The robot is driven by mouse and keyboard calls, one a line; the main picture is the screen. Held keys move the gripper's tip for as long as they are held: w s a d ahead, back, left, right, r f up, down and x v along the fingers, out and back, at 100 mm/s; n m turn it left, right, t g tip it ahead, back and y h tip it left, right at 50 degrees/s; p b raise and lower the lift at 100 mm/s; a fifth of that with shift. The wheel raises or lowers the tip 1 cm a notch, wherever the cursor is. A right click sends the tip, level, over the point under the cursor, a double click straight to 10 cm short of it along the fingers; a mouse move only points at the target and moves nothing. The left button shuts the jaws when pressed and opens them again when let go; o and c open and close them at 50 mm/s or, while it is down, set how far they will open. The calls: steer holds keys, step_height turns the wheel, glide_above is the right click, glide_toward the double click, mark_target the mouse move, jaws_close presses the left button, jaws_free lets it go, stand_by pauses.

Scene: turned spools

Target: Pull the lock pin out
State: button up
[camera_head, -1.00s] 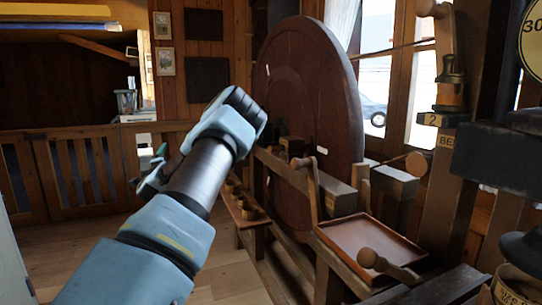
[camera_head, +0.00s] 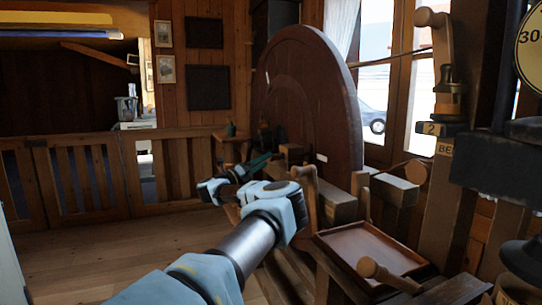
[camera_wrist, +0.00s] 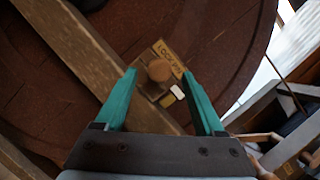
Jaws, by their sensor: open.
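The lock pin (camera_wrist: 159,70) shows in the wrist view as a round wooden knob beside a yellow label reading "LOCK PIN". It sits on a wooden beam (camera_wrist: 84,45) in front of the large brown wheel (camera_wrist: 235,65). My gripper (camera_wrist: 160,76) is open, with its green fingers on either side of the knob in the picture. I cannot tell how far the fingertips are from it in depth. In the head view my gripper (camera_head: 258,163) points toward the wheel (camera_head: 312,105). I cannot make out the pin there.
A shallow wooden tray (camera_head: 365,250) and a wooden crank handle (camera_head: 390,275) stand right of my arm. A wooden post (camera_head: 440,190) with a "2" plate is further right. The floor (camera_head: 90,250) at the left is clear.

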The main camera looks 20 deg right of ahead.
mark_target(274, 157)
steer(key=shift+p+x, duration=0.45)
steer(key=shift+x, duration=1.5)
steer(key=shift+c, duration=0.3)
jaws_close()
